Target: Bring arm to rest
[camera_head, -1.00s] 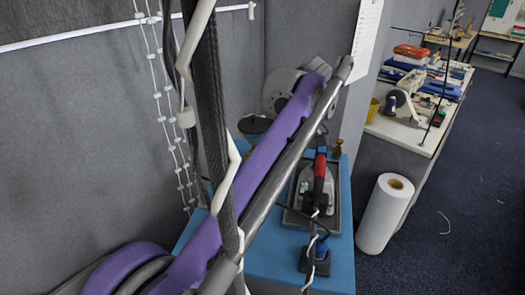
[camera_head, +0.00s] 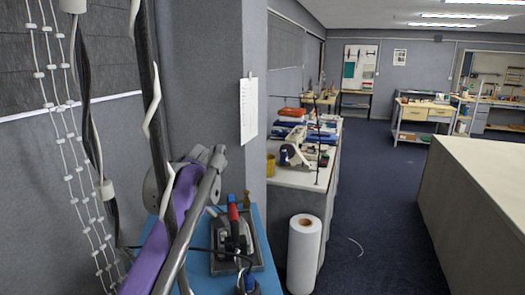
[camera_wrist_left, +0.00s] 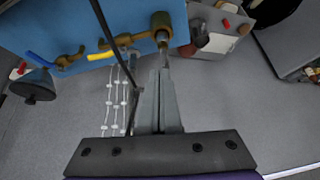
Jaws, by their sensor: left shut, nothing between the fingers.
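My left arm (camera_head: 178,205), purple and grey, comes up from the bottom left in the head view and ends in grey links over the blue table. Its gripper cannot be made out in that view. In the left wrist view, my left gripper (camera_wrist_left: 162,72) is shut and empty, its grey fingers pressed together. The fingertips point at a brass fitting on the blue surface; whether they touch cannot be told. My right gripper is in no view.
A white paper roll (camera_head: 304,255) stands on the carpet. Cables hang at the left. Open floor (camera_head: 372,200) lies to the right.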

